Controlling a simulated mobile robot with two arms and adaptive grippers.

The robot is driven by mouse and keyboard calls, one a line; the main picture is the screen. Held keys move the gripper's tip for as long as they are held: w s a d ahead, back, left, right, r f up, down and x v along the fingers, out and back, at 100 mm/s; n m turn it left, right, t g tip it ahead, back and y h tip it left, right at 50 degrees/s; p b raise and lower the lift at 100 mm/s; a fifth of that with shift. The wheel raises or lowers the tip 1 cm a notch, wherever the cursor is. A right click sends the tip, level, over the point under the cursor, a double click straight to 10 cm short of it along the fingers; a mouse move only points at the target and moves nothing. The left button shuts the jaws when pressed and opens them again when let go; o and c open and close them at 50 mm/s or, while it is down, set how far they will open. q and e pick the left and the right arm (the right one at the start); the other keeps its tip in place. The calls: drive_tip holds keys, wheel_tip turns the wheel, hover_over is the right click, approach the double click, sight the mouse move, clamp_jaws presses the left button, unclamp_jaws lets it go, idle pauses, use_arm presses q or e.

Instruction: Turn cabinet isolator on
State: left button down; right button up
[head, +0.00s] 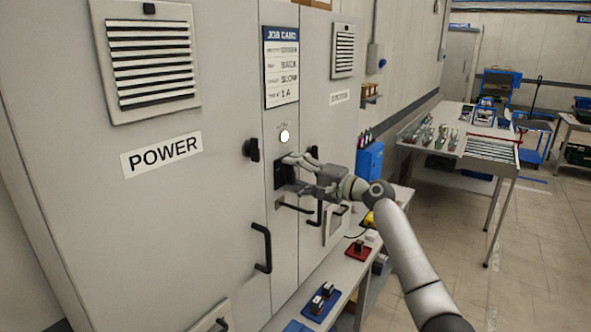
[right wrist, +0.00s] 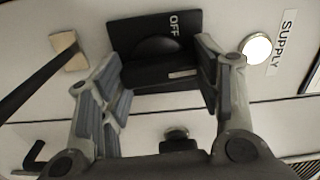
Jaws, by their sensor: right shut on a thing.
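The cabinet isolator (head: 279,176) is a black square switch on the narrow middle panel of the grey cabinet (head: 228,190), below a round white lamp (head: 284,136). In the right wrist view the isolator plate (right wrist: 130,35) reads OFF beside its round black knob. My right gripper (head: 289,172) is at the isolator, its fingers on either side of the knob and shut on it. My left gripper is not in view.
A black door handle (head: 262,248) and a black latch (head: 251,149) stick out left of the isolator. A job card (head: 281,66) hangs above. A bench with red and blue trays (head: 357,250) stands below right. A table (head: 440,140) is farther right; the floor between is clear.

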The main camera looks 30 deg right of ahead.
drive_tip(key=shift+d+m, duration=0.1)
drive_tip(key=shift+m, duration=0.4)
drive_tip(key=o, duration=1)
drive_tip(key=v, duration=1.2)
